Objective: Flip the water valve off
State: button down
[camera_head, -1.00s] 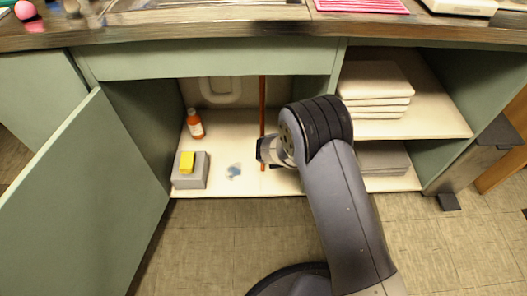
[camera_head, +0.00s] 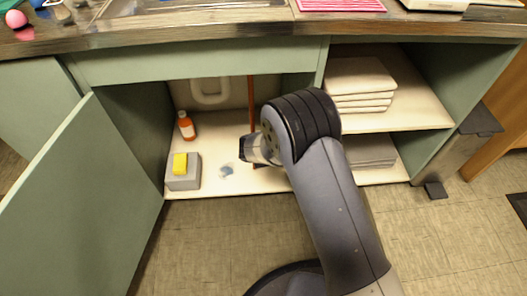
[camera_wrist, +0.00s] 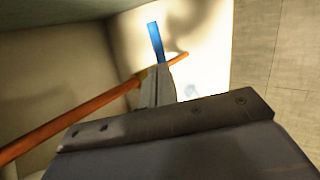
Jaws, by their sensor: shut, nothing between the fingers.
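The copper-orange pipe (camera_head: 251,95) stands upright inside the open sink cabinet; it also runs diagonally across the wrist view (camera_wrist: 75,117). The blue valve handle (camera_wrist: 155,42) shows in the wrist view just beyond my fingertips, at a steep angle to the pipe. Its lower end is close to the pipe and the fingertips; I cannot tell if they touch. In the head view my gripper hides the handle. My gripper (camera_head: 244,149) is shut and empty, in front of the pipe; in the wrist view its fingers (camera_wrist: 160,75) overlap the pipe.
An orange bottle (camera_head: 186,127) and a grey block (camera_head: 183,183) with a yellow sponge (camera_head: 180,163) are left of my gripper. A bluish patch (camera_head: 226,170) lies on the cabinet floor. The open door (camera_head: 85,205) stands left; folded towels (camera_head: 358,85) are on the right shelf.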

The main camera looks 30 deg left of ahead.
jog(key=p+v, duration=0.1)
jog(key=v, duration=0.7)
jog(key=shift+r+p, duration=0.15)
jog(key=shift+p, duration=0.25)
jog(key=shift+w+d, duration=0.15)
